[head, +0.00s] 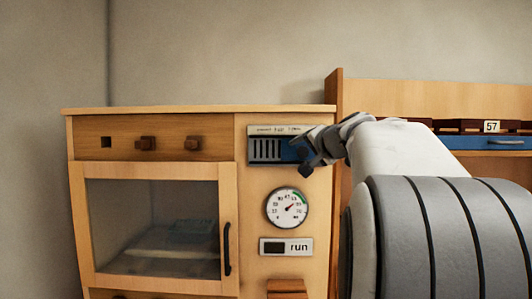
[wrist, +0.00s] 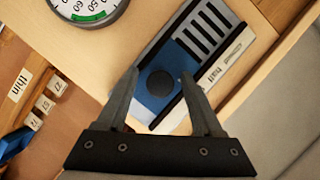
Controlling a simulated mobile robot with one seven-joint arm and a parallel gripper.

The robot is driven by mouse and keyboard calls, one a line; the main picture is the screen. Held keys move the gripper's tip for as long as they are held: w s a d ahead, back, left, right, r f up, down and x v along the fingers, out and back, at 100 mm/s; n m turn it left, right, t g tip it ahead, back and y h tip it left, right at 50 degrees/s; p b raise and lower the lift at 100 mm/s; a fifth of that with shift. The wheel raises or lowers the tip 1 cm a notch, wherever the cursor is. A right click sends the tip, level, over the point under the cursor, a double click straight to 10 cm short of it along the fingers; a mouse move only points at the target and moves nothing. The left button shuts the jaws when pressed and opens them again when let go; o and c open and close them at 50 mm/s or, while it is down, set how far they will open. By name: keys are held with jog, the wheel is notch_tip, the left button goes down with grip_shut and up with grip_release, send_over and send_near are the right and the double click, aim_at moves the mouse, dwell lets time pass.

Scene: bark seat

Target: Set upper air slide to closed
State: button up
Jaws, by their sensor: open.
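The upper air slide (head: 266,149) is a vent panel high on the wooden cabinet's right part. Its dark slots show at the left, with the blue slide plate (head: 288,151) at the right. In the wrist view, the blue plate (wrist: 186,41) carries a dark round knob (wrist: 157,83), and several slots (wrist: 208,30) are uncovered beside it. My gripper (head: 303,153) is at the plate's right end in the head view. In the wrist view, my gripper (wrist: 160,76) is open, its fingers on either side of the knob; contact cannot be told. The label's small print is hard to read.
A round gauge (head: 287,208) and a "run" sign (head: 286,247) are below the slide. A glass door (head: 155,225) with a dark handle (head: 227,249) is at the left. A shelf unit (head: 430,97) with a blue strip (head: 497,143) stands at the right.

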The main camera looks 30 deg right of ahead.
grip_shut()
dwell(1.4)
